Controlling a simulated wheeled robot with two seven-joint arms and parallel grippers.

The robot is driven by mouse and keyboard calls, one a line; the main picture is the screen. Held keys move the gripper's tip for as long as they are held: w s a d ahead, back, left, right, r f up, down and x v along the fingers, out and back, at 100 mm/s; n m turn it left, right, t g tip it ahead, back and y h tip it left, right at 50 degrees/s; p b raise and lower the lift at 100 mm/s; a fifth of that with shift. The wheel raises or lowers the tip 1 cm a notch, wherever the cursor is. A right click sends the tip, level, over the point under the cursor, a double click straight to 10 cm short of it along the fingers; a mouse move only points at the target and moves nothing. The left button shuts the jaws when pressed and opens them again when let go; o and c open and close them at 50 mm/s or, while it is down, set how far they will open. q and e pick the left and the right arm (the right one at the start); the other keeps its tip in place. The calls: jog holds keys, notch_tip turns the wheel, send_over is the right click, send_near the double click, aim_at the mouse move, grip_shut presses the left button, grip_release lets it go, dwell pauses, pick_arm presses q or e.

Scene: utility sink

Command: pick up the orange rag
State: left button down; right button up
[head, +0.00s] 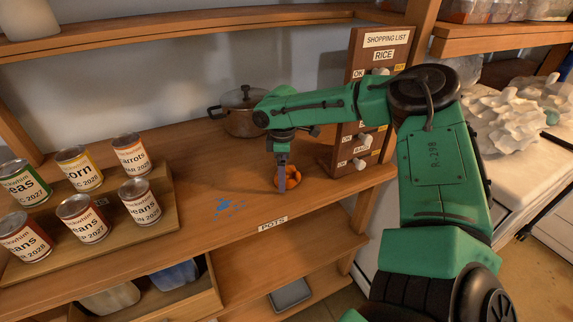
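The orange rag (293,181) is a small crumpled bundle on the wooden shelf top, near its front edge and above the POTS label. My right arm reaches in from the right. Its gripper (282,184) points straight down at the rag, with the fingers in front of the rag's left part and overlapping it in the picture. The fingers show edge-on as one narrow dark shape, so I cannot tell whether they are open or shut on the cloth. My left gripper is not in view.
A lidded metal pot (238,118) stands behind the rag. A brown shopping list board (345,160) stands to its right. Several labelled cans stand on a wooden riser (165,205) at left. A blue stain (226,207) marks the otherwise clear shelf between them.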

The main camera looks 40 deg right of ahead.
jog(key=c, duration=1.2)
jog(key=shift+c, duration=0.2)
notch_tip(320, 180, up, 20)
